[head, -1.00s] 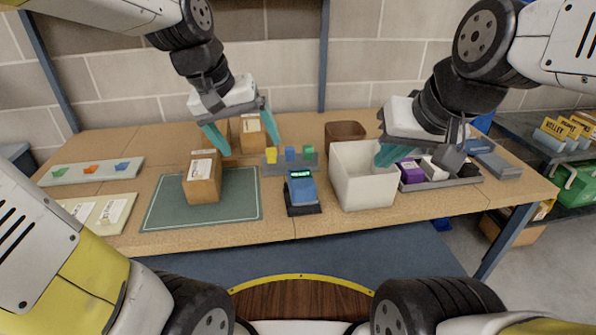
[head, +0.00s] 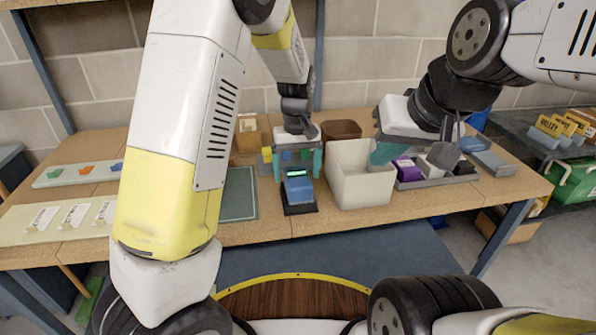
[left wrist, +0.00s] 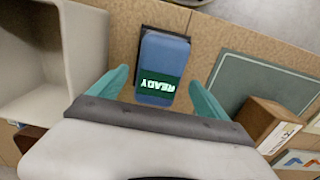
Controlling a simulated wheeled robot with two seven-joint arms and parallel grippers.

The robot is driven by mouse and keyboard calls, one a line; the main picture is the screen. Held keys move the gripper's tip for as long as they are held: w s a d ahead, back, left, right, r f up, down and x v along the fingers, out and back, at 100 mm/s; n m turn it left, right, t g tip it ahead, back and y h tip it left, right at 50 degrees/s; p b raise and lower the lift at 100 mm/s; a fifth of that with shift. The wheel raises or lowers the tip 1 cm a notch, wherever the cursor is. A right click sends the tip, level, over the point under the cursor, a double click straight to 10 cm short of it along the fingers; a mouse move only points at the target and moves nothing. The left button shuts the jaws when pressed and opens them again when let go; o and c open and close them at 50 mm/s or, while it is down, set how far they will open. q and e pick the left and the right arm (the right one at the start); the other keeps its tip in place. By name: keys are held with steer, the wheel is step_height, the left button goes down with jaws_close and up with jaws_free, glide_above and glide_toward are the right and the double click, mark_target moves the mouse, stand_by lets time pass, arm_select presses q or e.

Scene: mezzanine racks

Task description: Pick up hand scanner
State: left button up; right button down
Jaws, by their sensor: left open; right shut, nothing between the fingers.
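The hand scanner (head: 298,189) is a blue block with a lit green READY display, sitting on a black stand on the table. It also shows in the left wrist view (left wrist: 161,58), upside down. My left gripper (head: 297,176) is open just behind and above the scanner. In the left wrist view its teal fingers (left wrist: 158,80) lie on either side of the scanner's display end, with gaps on both sides. My right gripper (head: 382,156) is shut and empty at the white bin's right side.
A white bin (head: 359,187) stands close right of the scanner. A grey tray (head: 436,181) with several items is at the right.

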arm_select(q)
steer(key=f, duration=0.5)
steer(key=shift+s+d, duration=0.15)
steer(key=shift+s, duration=0.05)
steer(key=c, duration=1.8)
steer(key=shift+o, duration=0.2)
steer(key=shift+r, duration=0.1)
